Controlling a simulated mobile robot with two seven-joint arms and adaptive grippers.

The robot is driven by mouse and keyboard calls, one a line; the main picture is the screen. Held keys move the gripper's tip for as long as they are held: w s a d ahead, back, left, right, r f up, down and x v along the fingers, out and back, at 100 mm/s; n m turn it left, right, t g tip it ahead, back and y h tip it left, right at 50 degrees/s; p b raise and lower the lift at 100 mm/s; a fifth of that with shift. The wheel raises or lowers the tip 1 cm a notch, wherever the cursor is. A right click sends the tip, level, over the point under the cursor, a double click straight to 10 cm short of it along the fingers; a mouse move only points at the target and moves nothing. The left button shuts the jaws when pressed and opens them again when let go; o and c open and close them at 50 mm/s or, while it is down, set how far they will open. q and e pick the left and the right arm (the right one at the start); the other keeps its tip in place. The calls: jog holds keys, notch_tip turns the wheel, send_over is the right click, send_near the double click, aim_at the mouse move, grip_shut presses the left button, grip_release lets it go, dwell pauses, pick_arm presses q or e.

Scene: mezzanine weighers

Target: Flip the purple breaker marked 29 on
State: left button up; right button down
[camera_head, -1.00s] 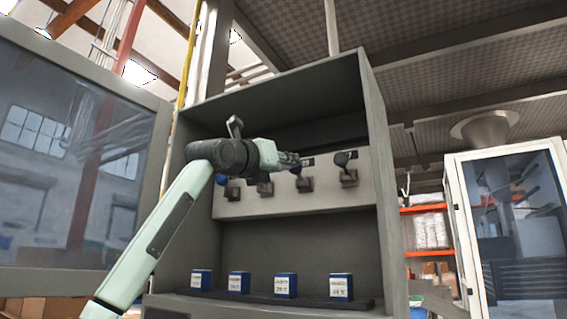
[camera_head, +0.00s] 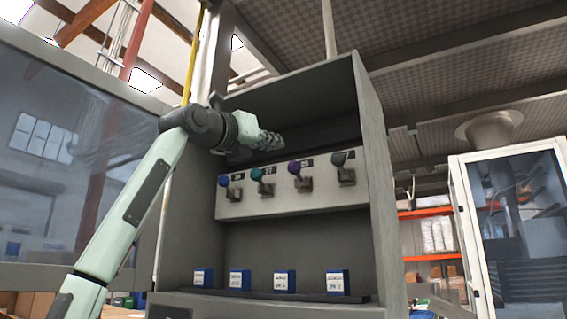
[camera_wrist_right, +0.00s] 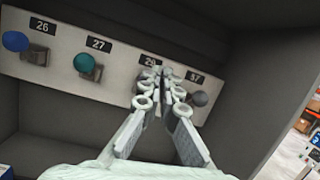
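The purple breaker (camera_head: 294,167) marked 29 is third from the left on a grey panel (camera_head: 325,195) inside an open cabinet. Its knob sits above its dark base, like its neighbours. In the right wrist view its label 29 (camera_wrist_right: 149,61) shows, but my fingers hide most of the breaker. My right gripper (camera_head: 277,140) is above the panel's top edge in the head view, apart from the knobs. In the wrist view my right gripper's (camera_wrist_right: 164,74) fingers converge and look shut, with nothing seen between them. My left gripper is out of view.
A blue breaker (camera_head: 223,181) marked 26 and a teal breaker (camera_head: 256,174) marked 27 are to the left. A dark grey breaker (camera_head: 338,160) marked 37 is to the right. The cabinet's right wall (camera_head: 376,180) stands beside it. Several blue boxes rest on the lower shelf.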

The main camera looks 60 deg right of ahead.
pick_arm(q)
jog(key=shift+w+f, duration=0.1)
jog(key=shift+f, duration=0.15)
pick_arm(e)
jog(key=shift+s+a+r, duration=0.1)
jog(key=shift+a+r, duration=0.35)
jog(key=shift+r, duration=0.15)
jog(key=shift+a+r, duration=0.4)
jog(key=shift+r, duration=0.2)
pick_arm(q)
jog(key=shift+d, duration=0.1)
